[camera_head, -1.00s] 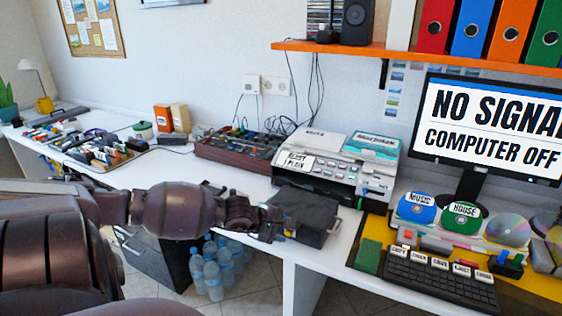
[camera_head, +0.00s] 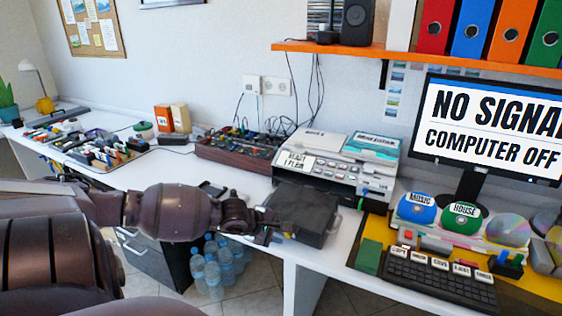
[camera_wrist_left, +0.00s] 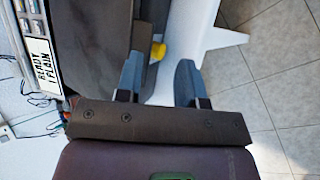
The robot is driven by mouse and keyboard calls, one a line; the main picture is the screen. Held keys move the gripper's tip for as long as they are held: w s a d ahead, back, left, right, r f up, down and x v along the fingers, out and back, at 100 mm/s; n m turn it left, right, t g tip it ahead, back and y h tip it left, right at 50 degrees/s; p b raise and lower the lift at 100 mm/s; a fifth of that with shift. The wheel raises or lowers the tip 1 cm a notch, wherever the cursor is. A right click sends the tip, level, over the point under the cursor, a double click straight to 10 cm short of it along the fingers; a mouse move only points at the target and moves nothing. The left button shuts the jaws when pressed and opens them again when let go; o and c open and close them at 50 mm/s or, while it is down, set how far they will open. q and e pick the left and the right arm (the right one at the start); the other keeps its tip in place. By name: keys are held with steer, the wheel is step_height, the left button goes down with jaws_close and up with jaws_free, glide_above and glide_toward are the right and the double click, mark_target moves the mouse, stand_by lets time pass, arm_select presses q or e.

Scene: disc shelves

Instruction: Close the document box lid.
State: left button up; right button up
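The document box (camera_head: 308,207) is a dark grey box on the white desk, in front of the printer. Its top looks roughly flat in the head view; I cannot tell whether the lid is fully down. My left gripper (camera_head: 273,228) is at the box's left front side, close to its edge. In the left wrist view, the left gripper's (camera_wrist_left: 158,82) two grey fingers are apart, with nothing seen gripped between them. The dark box panel (camera_wrist_left: 92,45) lies left of and beside the left finger; contact is unclear. My right gripper is out of view.
The printer (camera_head: 335,163) stands behind the box. A keyboard (camera_head: 440,280) and discs (camera_head: 462,215) are to the right. A dark red cable box (camera_head: 235,150) is behind left. Water bottles (camera_head: 218,265) stand on the floor below the desk edge.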

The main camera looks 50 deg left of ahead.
arm_select(q)
steer(key=p+v, duration=0.3)
steer(key=v, duration=0.6)
steer(key=shift+r, duration=0.55)
steer(key=shift+a, duration=0.1)
